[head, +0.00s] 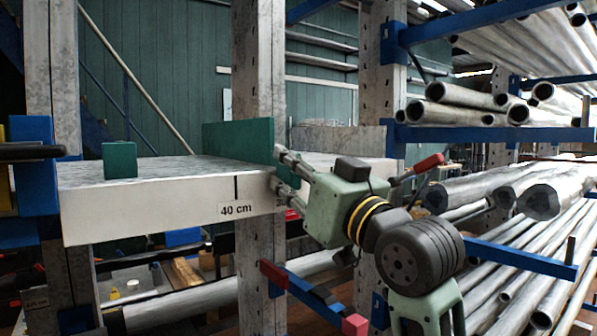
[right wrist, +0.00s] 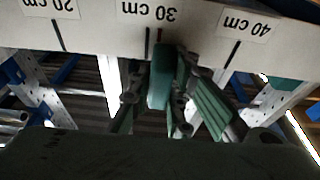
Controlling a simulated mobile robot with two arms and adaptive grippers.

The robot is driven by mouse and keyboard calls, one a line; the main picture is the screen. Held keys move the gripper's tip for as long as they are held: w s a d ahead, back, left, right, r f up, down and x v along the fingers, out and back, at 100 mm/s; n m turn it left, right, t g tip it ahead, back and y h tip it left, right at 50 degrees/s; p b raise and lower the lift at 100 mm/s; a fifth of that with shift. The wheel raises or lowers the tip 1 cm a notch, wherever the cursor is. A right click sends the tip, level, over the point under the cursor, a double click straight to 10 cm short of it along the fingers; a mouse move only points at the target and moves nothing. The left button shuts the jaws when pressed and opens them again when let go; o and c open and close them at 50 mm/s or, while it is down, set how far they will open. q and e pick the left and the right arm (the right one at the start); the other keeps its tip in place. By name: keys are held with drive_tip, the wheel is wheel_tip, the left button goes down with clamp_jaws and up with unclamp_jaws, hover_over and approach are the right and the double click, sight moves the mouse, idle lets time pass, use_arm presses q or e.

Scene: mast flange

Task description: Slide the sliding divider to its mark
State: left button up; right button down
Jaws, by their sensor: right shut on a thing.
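The sliding divider (head: 236,140) is a green upright plate on a pale shelf (head: 150,212). My right gripper (head: 279,174) is shut on its front edge, at the right of the shelf part in view. In the right wrist view, the divider (right wrist: 159,85) is between the fingers of my right gripper (right wrist: 160,108), close to the 30 cm label (right wrist: 148,11). Dark mark lines are on the shelf front; one is by the 40 cm label (head: 237,209). In the head view my gripper partly hides the label to its right. My left gripper is not in view.
A green block (head: 119,160) stands on the shelf left of the divider, with bare shelf between. A grey upright post (head: 258,70) rises behind the divider. Racks of metal pipes (head: 480,195) with blue arms (head: 520,258) fill the right side.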

drive_tip(key=shift+s+a+f, duration=0.1)
drive_tip(key=shift+s+a, duration=0.75)
drive_tip(key=shift+a, duration=0.35)
drive_tip(key=shift+s+a+r, duration=0.1)
drive_tip(key=shift+s+a, duration=0.8)
drive_tip(key=shift+a, duration=0.3)
drive_tip(key=shift+s+a+f, duration=0.1)
drive_tip(key=shift+s+a, duration=0.75)
drive_tip(key=shift+a, duration=0.35)
drive_tip(key=c, duration=1.6)
unclamp_jaws()
drive_tip(key=shift+c, duration=0.2)
drive_tip(key=s+d, duration=0.4)
drive_tip(key=s, duration=0.1)
drive_tip(key=shift+s+d+p, duration=0.15)
drive_tip(key=shift+s+p, duration=0.15)
drive_tip(key=shift+s, duration=0.05)
